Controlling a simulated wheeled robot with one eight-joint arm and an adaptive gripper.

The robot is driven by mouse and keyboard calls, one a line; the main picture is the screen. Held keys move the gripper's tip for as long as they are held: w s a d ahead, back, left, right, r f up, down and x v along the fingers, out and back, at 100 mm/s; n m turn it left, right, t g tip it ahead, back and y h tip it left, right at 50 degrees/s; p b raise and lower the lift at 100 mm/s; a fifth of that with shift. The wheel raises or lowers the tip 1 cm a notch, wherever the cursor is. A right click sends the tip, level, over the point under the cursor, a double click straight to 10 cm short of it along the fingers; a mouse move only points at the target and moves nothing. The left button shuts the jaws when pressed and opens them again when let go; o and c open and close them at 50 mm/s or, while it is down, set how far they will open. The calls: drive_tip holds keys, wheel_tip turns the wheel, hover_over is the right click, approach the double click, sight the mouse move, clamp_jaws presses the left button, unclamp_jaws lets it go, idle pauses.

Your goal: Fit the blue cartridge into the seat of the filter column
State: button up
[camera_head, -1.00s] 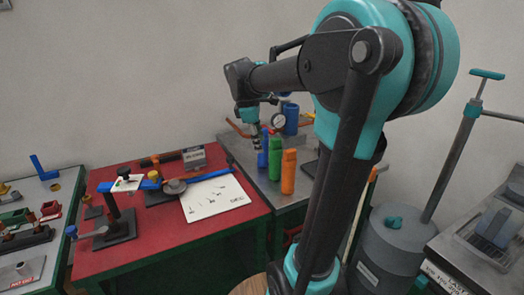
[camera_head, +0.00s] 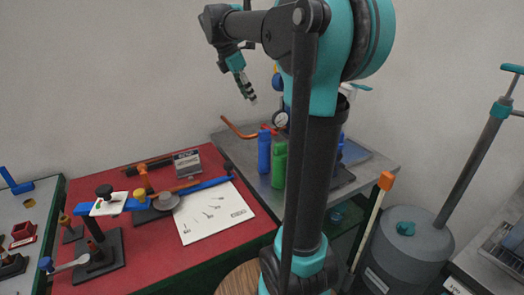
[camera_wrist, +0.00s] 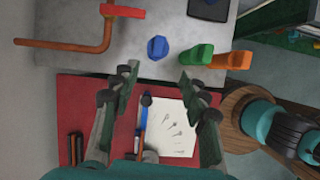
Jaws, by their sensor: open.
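The blue cartridge (camera_head: 264,152) stands upright on the grey metal table, left of the green cartridge (camera_head: 279,165). In the wrist view the blue cartridge (camera_wrist: 158,47) shows from above, beyond and between my fingertips, with the green one (camera_wrist: 197,55) and an orange one (camera_wrist: 235,60) to its right. The orange one is hidden by my arm in the head view. My gripper (camera_head: 246,88) is open and empty, above the table and apart from the cartridges; its spread fingers show in the wrist view (camera_wrist: 159,74). I cannot make out the filter column's seat; my arm covers part of the table.
A gauge (camera_head: 281,119) and a copper pipe (camera_head: 238,128) stand behind the cartridges. A red bench (camera_head: 150,240) with a white board (camera_head: 212,212) and a blue-armed stand (camera_head: 115,207) lies to the left. A grey tank (camera_head: 405,250) stands at the right.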

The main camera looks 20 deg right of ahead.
sight(264, 130)
drive_tip(key=x, duration=1.7)
drive_tip(key=shift+a+f, duration=0.1)
drive_tip(key=shift+a, duration=0.05)
drive_tip(key=shift+c, duration=0.3)
clamp_jaws()
